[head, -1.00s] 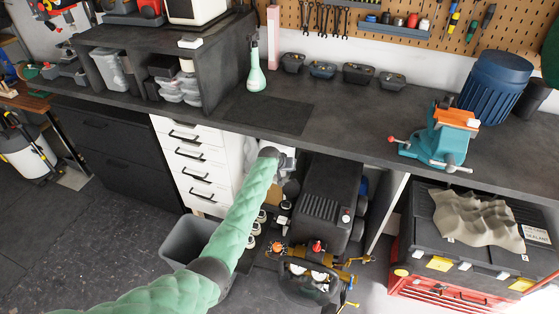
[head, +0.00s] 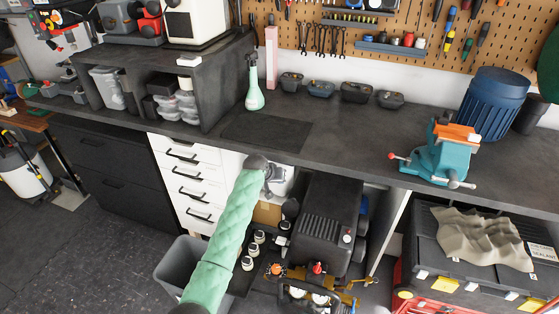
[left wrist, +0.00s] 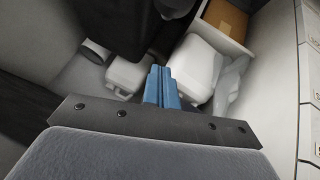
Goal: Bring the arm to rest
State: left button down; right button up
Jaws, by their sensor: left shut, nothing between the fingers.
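My left arm comes in from the bottom of the head view and reaches up to the front of the workbench (head: 345,150), ending beside the white drawer unit (head: 187,180). Its green sleeve covers most of the arm. In the left wrist view my left gripper (left wrist: 161,75) shows as two blue fingers pressed together, with nothing between them. It points toward white containers (left wrist: 195,65) under the bench, and I cannot tell how far off they are. In the head view the fingers cannot be made out. My right gripper is not in view.
A black compressor (head: 325,215) stands under the bench, right of my arm. A grey bin (head: 180,265) is on the floor at its left. On the bench are a green spray bottle (head: 254,95), a dark mat (head: 267,133) and a teal vise (head: 445,155).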

pick_arm(q)
jog(key=s+a+f+y, duration=0.1)
jog(key=s+a+f, duration=0.15)
jog(key=s, duration=0.65)
jog(key=s+a+f+g, duration=0.15)
jog(key=s+a, duration=0.25)
jog(key=s, duration=0.6)
jog(key=s+a+f+y, duration=0.1)
jog(key=s+a+f, duration=0.25)
jog(key=s, duration=0.55)
jog(key=s+a+r+y, duration=0.1)
jog(key=s+a+r, duration=0.2)
jog(key=s, duration=0.7)
jog(key=s+a+r+y, duration=0.1)
jog(key=s+a+r, duration=0.15)
jog(key=s, duration=0.65)
jog(key=s+a+r, duration=0.3)
jog(key=s+a, duration=0.1)
jog(key=s, duration=0.6)
notch_tip(320, 180, down, 24)
jog(key=w+d+g, duration=0.2)
jog(key=s+f, duration=0.4)
jog(key=f, duration=0.8)
jog(key=s+f, duration=0.4)
jog(key=f, duration=0.8)
jog(key=shift+g, duration=0.35)
